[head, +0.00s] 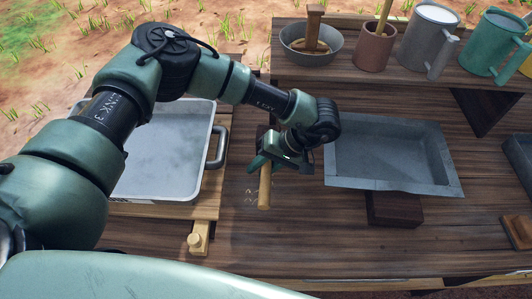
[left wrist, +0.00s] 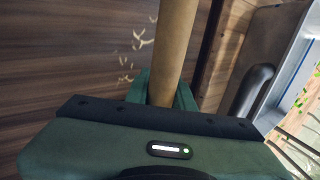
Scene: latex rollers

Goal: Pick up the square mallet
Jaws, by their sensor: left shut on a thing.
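The square mallet's light wooden handle (head: 265,190) sticks out below my left gripper (head: 267,165) over the wooden table in the head view. My left gripper is shut on the handle. In the left wrist view the handle (left wrist: 175,45) runs up from between the green fingers (left wrist: 164,92). The mallet's head is mostly hidden behind my wrist, with a dark bit showing beside it. I cannot tell if the mallet touches the table. My right gripper is not in view.
A metal tray (head: 214,165) with a handle lies left of the gripper. A grey rectangular basin (head: 450,175) is close on the right, with a dark wooden block (head: 394,210) below it. A bowl (head: 335,52), a brown cup (head: 374,48) and mugs (head: 427,42) stand on the raised back shelf.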

